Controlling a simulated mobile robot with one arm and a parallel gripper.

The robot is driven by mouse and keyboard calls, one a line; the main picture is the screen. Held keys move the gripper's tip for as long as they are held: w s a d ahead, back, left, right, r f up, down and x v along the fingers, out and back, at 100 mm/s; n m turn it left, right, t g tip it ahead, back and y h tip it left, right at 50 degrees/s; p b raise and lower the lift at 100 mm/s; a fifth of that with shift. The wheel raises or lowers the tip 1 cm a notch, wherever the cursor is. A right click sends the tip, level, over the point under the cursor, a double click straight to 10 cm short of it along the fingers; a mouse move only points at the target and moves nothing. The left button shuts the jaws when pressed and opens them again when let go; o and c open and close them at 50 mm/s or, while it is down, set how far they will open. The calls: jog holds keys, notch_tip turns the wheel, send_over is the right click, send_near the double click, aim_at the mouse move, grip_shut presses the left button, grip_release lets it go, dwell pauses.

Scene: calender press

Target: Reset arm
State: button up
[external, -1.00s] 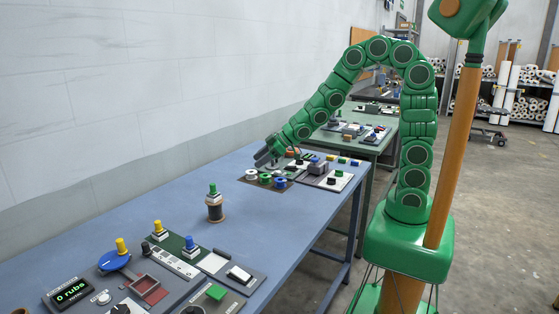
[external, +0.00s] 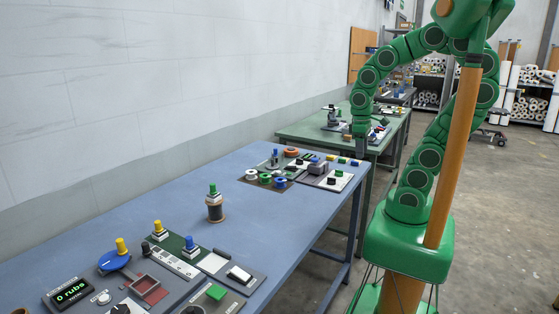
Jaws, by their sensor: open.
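My green arm (external: 432,40) arches up from its base and bends down at its far end. My gripper (external: 361,148) points down beside the far right end of the blue table, near the green table. It is small in view, appears empty, and its fingers are apart from the things on the blue table.
The blue table (external: 150,205) bears a dark mat with coloured rings (external: 265,179), small devices (external: 318,168), a spool with a green knob (external: 214,204) and a panel reading "0 rubs" (external: 70,295). A green table (external: 300,131) stands behind. The blue table's middle is mostly clear.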

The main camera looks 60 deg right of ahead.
jog(key=shift+s+a+r+g, duration=0.15)
jog(key=shift+s, duration=0.45)
jog(key=shift+s+a+r+g, duration=0.1)
jog(key=shift+s+r, duration=0.05)
jog(key=shift+s, duration=0.4)
jog(key=shift+s+a+r+g, duration=0.15)
jog(key=shift+s, duration=0.45)
